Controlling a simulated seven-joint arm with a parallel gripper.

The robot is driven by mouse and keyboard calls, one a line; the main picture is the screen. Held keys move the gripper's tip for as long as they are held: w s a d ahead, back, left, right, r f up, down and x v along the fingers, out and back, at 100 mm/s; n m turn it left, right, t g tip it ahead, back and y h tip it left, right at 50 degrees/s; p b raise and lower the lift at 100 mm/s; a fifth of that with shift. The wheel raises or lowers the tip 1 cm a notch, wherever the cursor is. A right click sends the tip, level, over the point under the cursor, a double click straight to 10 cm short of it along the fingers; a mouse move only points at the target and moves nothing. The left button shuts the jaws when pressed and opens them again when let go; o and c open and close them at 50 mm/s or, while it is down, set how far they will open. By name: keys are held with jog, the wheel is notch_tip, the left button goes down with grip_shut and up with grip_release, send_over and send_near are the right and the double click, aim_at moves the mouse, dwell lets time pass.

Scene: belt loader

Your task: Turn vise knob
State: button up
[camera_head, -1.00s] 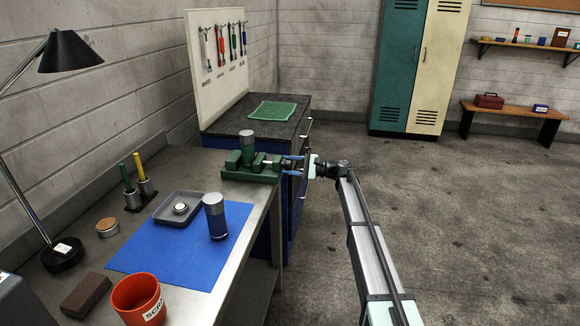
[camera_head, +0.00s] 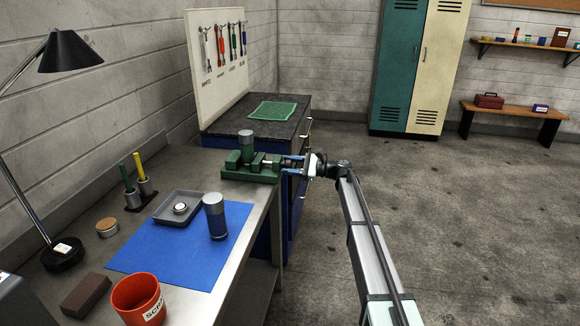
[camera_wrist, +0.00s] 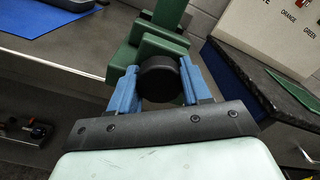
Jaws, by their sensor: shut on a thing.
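The green vise (camera_head: 240,174) is at the right edge of the metal workbench, with a grey cylinder (camera_head: 247,147) standing upright in it. It also shows at the top of the wrist view (camera_wrist: 150,50). The vise knob (camera_wrist: 158,79) is round and black in the wrist view. My gripper (camera_head: 290,165) reaches the vise from the right. Its blue fingers (camera_wrist: 157,84) lie on either side of the knob and are shut on it. The far side of the knob is hidden.
On the bench are a blue mat (camera_head: 165,262) with a second grey cylinder (camera_head: 215,216), a grey tray (camera_head: 164,215) and an orange bin (camera_head: 135,300). A dark-topped cabinet (camera_head: 223,122) with a green mat (camera_head: 273,110) stands behind the vise. Open floor lies to the right.

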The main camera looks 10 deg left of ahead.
jog(key=o, duration=1.1)
jog(key=shift+c, duration=0.2)
jog(key=d, duration=1.3)
jog(key=shift+d, duration=0.35)
